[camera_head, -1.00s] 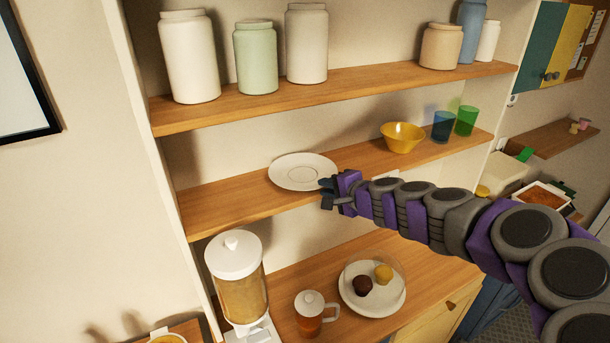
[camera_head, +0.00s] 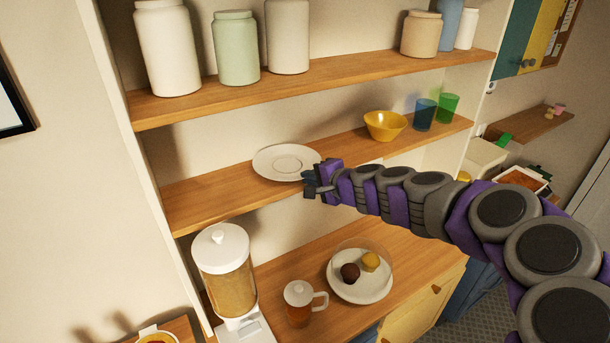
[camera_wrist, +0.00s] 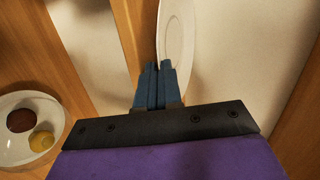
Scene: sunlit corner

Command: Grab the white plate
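The white plate (camera_head: 270,160) lies flat on the middle wooden shelf, near its front edge. My gripper (camera_head: 309,181) is at the plate's front right rim, with its fingers over or beside that rim. In the wrist view the plate (camera_wrist: 180,28) shows nearly edge-on, just beyond the blue fingers. These fingers (camera_wrist: 157,72) stand close together with a narrow gap. The rim runs down to them, but whether it lies between them is hidden.
A yellow bowl (camera_head: 385,125), a blue glass (camera_head: 424,114) and a green glass (camera_head: 448,107) stand right of the plate. Jars line the upper shelf (camera_head: 300,88). Below are a dispenser (camera_head: 224,275), a teapot (camera_head: 299,302) and a plate of treats (camera_head: 360,290).

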